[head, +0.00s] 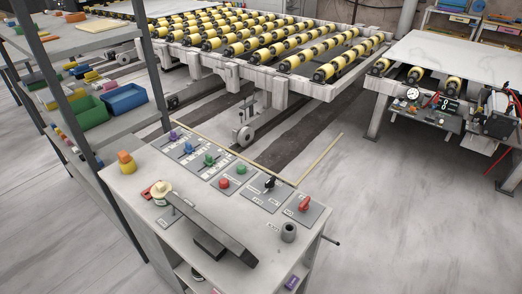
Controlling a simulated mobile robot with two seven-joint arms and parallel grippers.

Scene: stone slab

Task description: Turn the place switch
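A control console (150,225) stands front and centre in the head view. On its top sit a black knob switch (270,184) on a grey plate and a red knob switch (305,203) on another grey plate to its right. The labels are too small to read, so I cannot tell which is the place switch. Left of them are a red button (224,183) and a green button (241,169). Further left are several coloured control knobs, purple (174,136), blue (188,148) and green (209,160). Neither of my grippers is in view.
A shelf with bins (125,98) is at left. Roller conveyors (260,45) are behind. Floor (390,220) at right is clear.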

